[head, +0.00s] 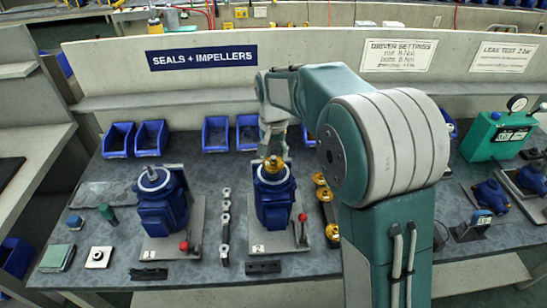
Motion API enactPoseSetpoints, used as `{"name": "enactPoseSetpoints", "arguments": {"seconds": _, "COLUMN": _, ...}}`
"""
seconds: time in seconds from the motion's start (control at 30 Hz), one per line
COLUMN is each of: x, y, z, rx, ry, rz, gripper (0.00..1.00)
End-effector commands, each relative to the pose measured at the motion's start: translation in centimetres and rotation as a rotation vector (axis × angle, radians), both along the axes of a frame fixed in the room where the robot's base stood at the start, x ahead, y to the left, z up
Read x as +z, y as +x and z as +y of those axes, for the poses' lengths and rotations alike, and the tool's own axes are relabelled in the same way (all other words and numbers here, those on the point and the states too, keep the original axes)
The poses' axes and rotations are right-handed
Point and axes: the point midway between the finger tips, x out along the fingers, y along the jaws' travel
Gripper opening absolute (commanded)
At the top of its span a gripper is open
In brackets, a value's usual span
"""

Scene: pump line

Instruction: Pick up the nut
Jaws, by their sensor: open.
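My gripper (273,148) points down just above the brass impeller (273,164) on top of the blue pump on stand 2 (274,198). The gripper is small and partly merged with my arm in the view, but its jaws are open. I cannot tell whether it touches the impeller. Small metallic pieces that look like nuts (225,218) sit in a narrow upright row between the two pump stands, left of and nearer than the gripper. No nut can be made out clearly on the impeller.
Another blue pump on stand 1 (160,205) shows a bare shaft. Red-knobbed levers stand beside both pumps. A rack of brass impellers (323,195) is right of stand 2. Blue bins (150,138) line the back. A green leak tester (497,135) stands far right.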

Motion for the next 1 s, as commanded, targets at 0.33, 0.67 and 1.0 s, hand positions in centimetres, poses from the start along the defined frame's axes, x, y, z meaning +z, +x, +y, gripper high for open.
{"name": "enactPoseSetpoints", "arguments": {"seconds": 0.33, "x": -0.43, "y": -0.02, "z": -0.06, "rx": 0.000, "ry": 0.000, "rz": 0.001, "gripper": 0.62}}
{"name": "enactPoseSetpoints", "arguments": {"seconds": 0.67, "x": -0.47, "y": -0.02, "z": -0.02, "rx": 0.000, "ry": 0.000, "rz": 0.001, "gripper": 0.38}}
{"name": "enactPoseSetpoints", "arguments": {"seconds": 1.0, "x": -0.47, "y": 0.01, "z": 0.03, "rx": 0.000, "ry": 0.000, "rz": 0.000, "gripper": 0.01}}
